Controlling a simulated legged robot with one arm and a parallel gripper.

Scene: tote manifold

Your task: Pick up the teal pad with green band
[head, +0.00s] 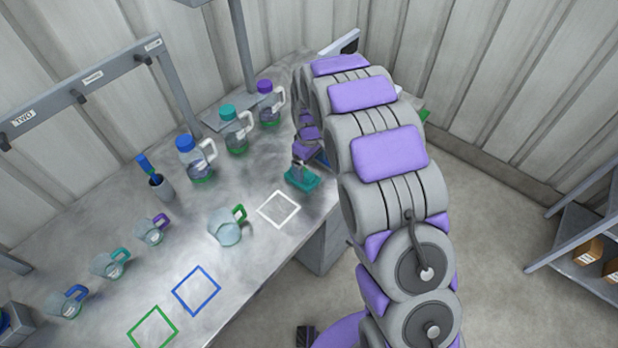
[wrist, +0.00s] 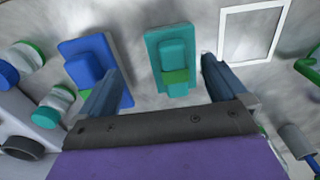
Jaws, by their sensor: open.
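The teal pad with a green band (wrist: 174,56) lies on the metal table in the wrist view, with a raised teal grip crossed by the green band. It also shows in the head view (head: 302,180), partly covered by my gripper. My gripper (wrist: 158,78) is open in the wrist view, with one finger on each side of the pad. The left finger overlaps a blue pad (wrist: 88,62) beside it. I cannot tell whether the fingers touch either pad.
A white square outline (head: 279,209) is right beside the teal pad. A pitcher with a green handle (head: 226,229) stands nearby. Several jugs, including a blue-capped one (head: 190,158), stand farther back. Blue (head: 196,290) and green (head: 152,327) square outlines mark clear table at the front.

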